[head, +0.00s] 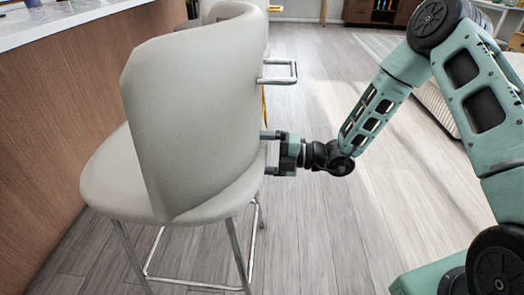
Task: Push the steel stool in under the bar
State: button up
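The stool (195,110) has a pale grey curved back and seat on thin steel legs (238,255). It stands upright at left, beside the bar (65,110), with its seat close to the wood panel. A steel loop handle (294,72) sticks out from the right edge of its back. A second, lower metal loop is partly hidden by my gripper (272,152). My gripper is at the right edge of the stool's back, level with that loop. Its fingers look apart around the loop, but I cannot tell whether they clamp it.
A white countertop (50,25) tops the bar. Another pale stool (212,8) is partly seen behind the first. A dark cabinet (378,12) stands at the back, and a pale upholstered piece (435,100) at right.

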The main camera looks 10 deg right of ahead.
jog(key=shift+c, duration=0.3)
grip_shut()
jog(key=shift+f, duration=0.2)
